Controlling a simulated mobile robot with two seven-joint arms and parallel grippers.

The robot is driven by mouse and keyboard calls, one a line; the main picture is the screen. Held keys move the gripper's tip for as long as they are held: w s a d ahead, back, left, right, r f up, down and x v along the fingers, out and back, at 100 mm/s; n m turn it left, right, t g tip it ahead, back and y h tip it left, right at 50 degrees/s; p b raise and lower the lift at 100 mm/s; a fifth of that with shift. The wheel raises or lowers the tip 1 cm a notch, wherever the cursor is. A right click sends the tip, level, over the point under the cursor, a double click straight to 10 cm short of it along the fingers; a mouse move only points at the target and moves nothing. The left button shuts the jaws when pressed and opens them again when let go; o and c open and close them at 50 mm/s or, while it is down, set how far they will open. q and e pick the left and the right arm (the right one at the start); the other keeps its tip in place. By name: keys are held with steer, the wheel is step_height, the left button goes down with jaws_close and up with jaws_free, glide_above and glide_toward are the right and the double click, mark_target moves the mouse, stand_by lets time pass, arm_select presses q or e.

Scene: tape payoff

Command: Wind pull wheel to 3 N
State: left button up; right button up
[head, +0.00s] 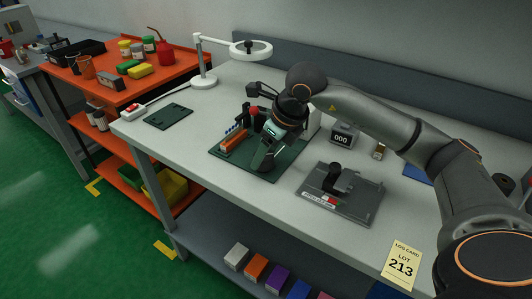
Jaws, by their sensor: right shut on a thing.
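My right gripper (263,158) comes in from the right and points down over a dark green base plate (288,166) on the bench. It is shut at the fixture there; the gripper covers what it holds, most likely the pull wheel. The fixture has an orange block (234,139) on its left and a red knob (254,110) behind the gripper. A small grey readout box (343,135) right of the gripper shows 000. My left gripper is not in view.
A grey plate with a black fixture (335,178) lies right of the green base. A white lamp (205,75) stands behind left. A dark green flat plate (168,116) lies at left. An orange cart (110,85) stands left.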

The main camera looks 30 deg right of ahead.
steer(key=shift+m, duration=0.6)
steer(key=o, duration=1.4)
steer(key=shift+c, duration=0.2)
steer(key=shift+r, duration=0.15)
steer(key=p+v, duration=0.1)
steer(key=v, duration=1.1)
steer(key=shift+a+r, duration=0.2)
steer(key=shift+a, duration=0.05)
steer(key=shift+s+f, duration=0.1)
steer(key=shift+s, duration=0.05)
